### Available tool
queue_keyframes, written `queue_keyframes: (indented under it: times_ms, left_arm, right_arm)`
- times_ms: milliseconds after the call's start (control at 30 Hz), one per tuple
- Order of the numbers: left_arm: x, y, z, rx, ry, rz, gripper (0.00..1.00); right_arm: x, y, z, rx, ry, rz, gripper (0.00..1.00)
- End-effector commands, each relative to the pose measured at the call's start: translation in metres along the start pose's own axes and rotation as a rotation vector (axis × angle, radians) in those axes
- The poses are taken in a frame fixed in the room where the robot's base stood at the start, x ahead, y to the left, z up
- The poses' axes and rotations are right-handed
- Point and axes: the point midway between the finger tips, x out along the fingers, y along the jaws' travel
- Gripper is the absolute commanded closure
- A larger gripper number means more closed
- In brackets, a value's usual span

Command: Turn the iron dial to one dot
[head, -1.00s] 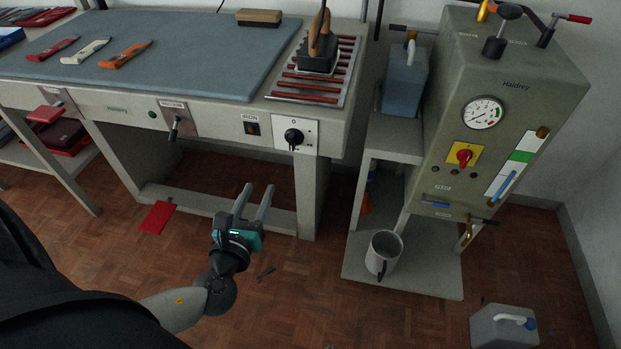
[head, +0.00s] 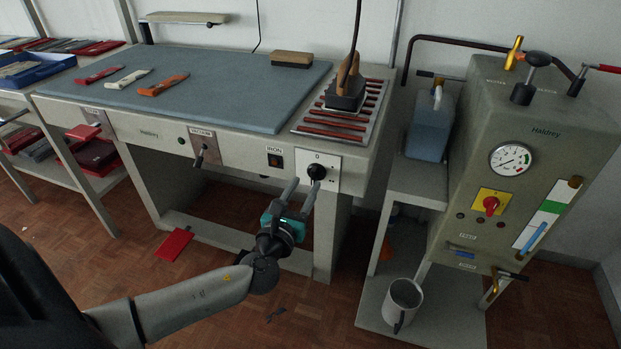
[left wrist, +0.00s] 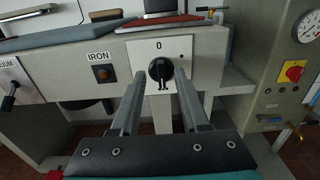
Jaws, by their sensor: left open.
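The iron dial (head: 317,171) is a round black knob on a white plate (head: 331,183) at the front right of the table. In the left wrist view the dial (left wrist: 159,71) shows below a "0" mark, with small marks on the plate to its right and below. My left gripper (head: 302,186) is open and empty, its fingers pointing at the dial. In the left wrist view the fingertips (left wrist: 165,76) stand to either side of the dial; whether they touch it I cannot tell. My right gripper is out of view.
The iron (head: 345,97) stands on its red-barred rest (head: 337,122) above the dial. The iron switch (head: 274,161) is left of the dial, the vacuum lever (head: 200,158) further left. The boiler cabinet (head: 540,130) stands to the right. A mug (head: 403,303) sits on its lower shelf.

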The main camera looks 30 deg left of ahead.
Motion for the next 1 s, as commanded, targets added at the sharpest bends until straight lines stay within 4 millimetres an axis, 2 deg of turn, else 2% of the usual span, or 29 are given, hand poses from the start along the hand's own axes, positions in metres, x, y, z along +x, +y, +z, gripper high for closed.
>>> queue_keyframes:
  times_ms: [100, 300, 500, 767, 1000]
  left_arm:
    - [0.018, 0.0, -0.001, -0.002, -0.002, 0.0, 0.55]
    - [0.038, 0.0, -0.001, -0.001, 0.001, -0.001, 0.55]
    - [0.046, 0.0, -0.001, -0.002, 0.002, 0.0, 0.55]
    - [0.047, 0.0, -0.001, -0.002, 0.002, 0.0, 0.55]
    - [0.046, 0.0, -0.001, -0.002, 0.002, 0.0, 0.82]
  right_arm:
    - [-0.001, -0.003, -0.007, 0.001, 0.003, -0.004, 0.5]
    - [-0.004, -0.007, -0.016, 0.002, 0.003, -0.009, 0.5]
    - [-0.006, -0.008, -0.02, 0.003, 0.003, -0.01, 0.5]
    - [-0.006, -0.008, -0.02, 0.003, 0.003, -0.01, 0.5]
    - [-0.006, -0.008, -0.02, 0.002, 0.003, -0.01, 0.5]
